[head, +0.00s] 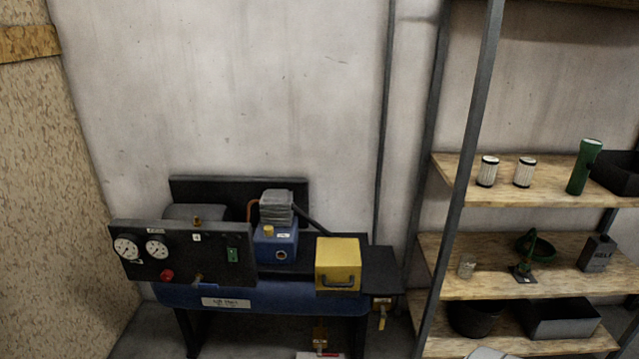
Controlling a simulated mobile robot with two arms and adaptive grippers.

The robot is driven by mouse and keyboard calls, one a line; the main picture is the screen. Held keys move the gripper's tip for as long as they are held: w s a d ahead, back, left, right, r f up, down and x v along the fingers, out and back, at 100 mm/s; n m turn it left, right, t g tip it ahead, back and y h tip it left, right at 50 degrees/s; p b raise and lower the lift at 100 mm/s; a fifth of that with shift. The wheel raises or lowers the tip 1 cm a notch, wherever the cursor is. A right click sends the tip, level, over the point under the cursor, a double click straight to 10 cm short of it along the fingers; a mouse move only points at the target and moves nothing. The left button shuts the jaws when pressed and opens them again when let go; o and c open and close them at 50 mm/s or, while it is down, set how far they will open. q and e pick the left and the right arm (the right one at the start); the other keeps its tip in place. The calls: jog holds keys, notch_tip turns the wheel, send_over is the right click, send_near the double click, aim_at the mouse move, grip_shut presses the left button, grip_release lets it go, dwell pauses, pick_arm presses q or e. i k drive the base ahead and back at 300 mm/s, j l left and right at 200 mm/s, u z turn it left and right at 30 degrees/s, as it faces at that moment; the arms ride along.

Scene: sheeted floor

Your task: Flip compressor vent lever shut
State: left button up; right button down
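The compressor has a blue tank (270,298) on dark legs and stands against the wall at lower left. A black panel (180,260) on its front carries two round gauges, a red knob (167,275) and a small brass fitting (198,280) at its lower edge. A brass valve with a lever (381,316) hangs at the right end. Another brass fitting (320,338) with a red part sits below the tank, near the bottom edge. I cannot tell which one is the vent lever or how it is set. Neither gripper is in view.
A yellow box (338,264) with a handle sits on the compressor's right part, beside a blue pump block (275,245). A shelf rack (530,268) with a metal post stands at right, holding a green torch (583,167), canisters and bins. A chipboard wall (40,180) closes the left side.

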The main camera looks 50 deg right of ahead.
aim_at(382, 314)
jog(key=z, duration=2)
